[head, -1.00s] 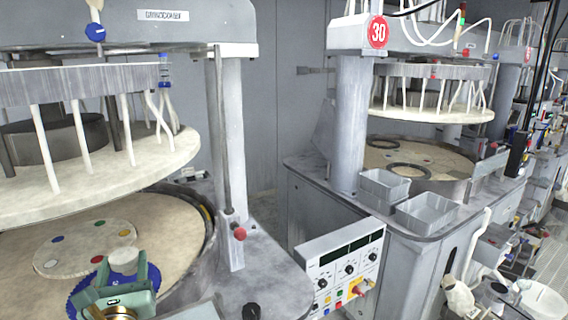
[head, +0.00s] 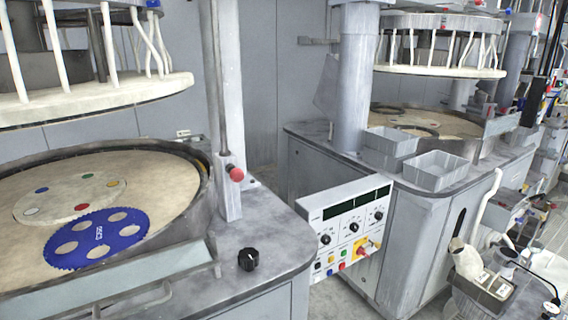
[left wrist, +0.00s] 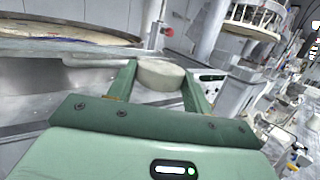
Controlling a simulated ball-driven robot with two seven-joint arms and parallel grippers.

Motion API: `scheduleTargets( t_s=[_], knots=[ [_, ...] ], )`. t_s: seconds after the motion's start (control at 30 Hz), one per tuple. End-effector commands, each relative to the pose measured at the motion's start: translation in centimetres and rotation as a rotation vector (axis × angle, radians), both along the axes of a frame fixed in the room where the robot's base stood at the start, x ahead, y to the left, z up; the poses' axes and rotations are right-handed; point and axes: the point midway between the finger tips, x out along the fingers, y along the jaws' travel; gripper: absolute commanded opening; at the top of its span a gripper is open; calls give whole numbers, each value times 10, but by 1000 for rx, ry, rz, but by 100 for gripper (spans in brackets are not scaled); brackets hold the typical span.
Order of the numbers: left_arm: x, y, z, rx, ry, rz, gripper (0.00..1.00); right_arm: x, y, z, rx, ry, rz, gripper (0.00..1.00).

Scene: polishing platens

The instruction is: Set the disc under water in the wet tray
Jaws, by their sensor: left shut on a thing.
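The disc (left wrist: 161,77), round, thick and cream-white, is between the two green fingers of my left gripper (left wrist: 158,71) in the left wrist view. The gripper is shut on it and holds it off the platen. Neither the left gripper nor the disc shows in the head view now. Two grey open trays, a back one (head: 391,141) and a front one (head: 437,171), stand on the far machine's deck. I cannot tell whether either holds water. My right gripper is in neither view.
A blue toothed carrier (head: 97,238) with holes lies on the near platen (head: 170,186), beside a pale round plate (head: 70,202) with coloured dots. A pale ledge (head: 130,285) runs along the front. A control panel (head: 346,233) with knobs stands between the machines.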

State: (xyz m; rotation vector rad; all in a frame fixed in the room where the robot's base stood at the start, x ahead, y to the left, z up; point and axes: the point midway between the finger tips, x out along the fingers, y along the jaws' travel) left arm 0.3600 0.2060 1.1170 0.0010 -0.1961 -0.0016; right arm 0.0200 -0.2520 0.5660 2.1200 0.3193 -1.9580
Motion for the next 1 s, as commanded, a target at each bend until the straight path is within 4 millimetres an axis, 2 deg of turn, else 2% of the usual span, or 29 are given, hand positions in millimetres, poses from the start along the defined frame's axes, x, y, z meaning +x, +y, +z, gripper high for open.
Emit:
scheduleTargets(
  t_s=[0.03, 0.13, 0.33, 0.43, 0.67, 1.0],
  knots=[
    [-2, 0, -9, 2, 2, -2, 22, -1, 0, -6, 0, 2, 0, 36],
    [-4, 1, -13, 0, 0, 0, 22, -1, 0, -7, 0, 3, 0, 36],
    [-3, -1, -11, -3, -1, -7, 22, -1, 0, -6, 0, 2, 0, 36],
    [0, -9, -5, -4, 0, -47, 22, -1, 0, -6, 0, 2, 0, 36],
    [9, -42, 18, -2, -6, -214, 22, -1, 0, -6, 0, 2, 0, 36],
    [26, -108, 63, 6, -11, -540, 22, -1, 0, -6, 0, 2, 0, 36]
  ],
)
